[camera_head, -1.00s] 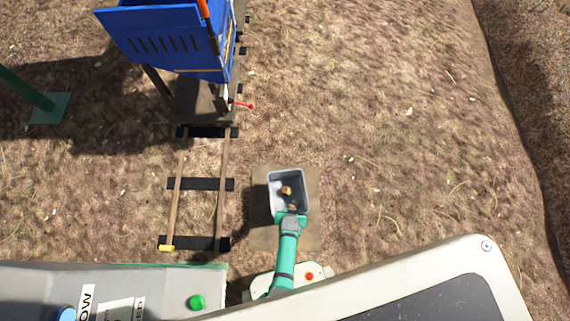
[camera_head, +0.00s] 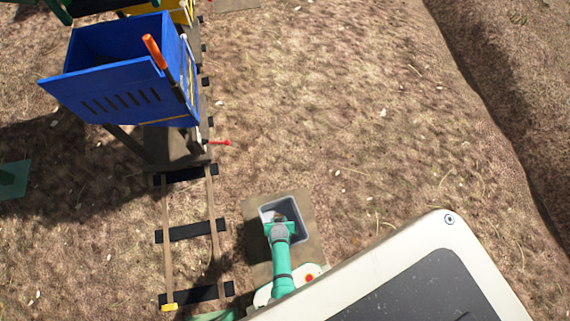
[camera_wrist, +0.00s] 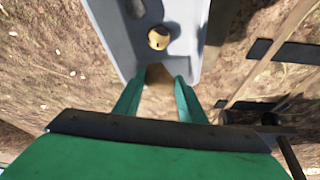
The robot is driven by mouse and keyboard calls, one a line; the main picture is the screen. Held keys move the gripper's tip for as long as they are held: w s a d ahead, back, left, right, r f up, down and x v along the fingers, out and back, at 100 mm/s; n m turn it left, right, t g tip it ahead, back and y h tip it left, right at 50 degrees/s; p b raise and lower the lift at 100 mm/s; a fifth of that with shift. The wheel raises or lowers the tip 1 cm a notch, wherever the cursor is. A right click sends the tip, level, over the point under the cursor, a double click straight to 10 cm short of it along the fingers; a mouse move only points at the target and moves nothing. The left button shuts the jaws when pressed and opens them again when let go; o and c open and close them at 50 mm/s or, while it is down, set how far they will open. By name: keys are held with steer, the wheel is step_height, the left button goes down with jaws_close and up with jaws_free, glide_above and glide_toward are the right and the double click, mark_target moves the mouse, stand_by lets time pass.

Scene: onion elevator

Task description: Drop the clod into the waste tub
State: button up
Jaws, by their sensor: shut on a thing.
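The waste tub (camera_head: 302,222) is a grey rectangular tub on a brown board on the ground. My green gripper (camera_head: 279,226) is above its near left part in the head view and hides much of its inside. In the wrist view my gripper (camera_wrist: 158,88) is shut on a brown clod (camera_wrist: 158,73), held between the fingertips near the edge of the tub (camera_wrist: 106,22). I cannot tell the clod's height above the tub. A yellowish-brown round lump (camera_wrist: 158,38) and a dark piece (camera_wrist: 135,8) lie inside the tub.
A blue hopper wagon (camera_head: 120,90) stands on rails (camera_head: 212,215) at the left, with a red-tipped lever (camera_head: 222,142) beside it. A white-framed panel (camera_head: 400,270) covers the lower right. The ground right of the tub is open.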

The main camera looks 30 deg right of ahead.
steer(key=shift+x, duration=0.75)
steer(key=shift+s+a+f, duration=0.15)
steer(key=shift+s+f, duration=0.1)
steer(key=shift+f, duration=0.15)
steer(key=shift+f, duration=0.1)
steer(key=o, duration=1.3)
steer(key=shift+s, duration=0.15)
steer(key=shift+o, duration=0.2)
steer(key=shift+s+r, duration=0.15)
steer(key=shift+r, duration=0.15)
steer(key=v, duration=1)
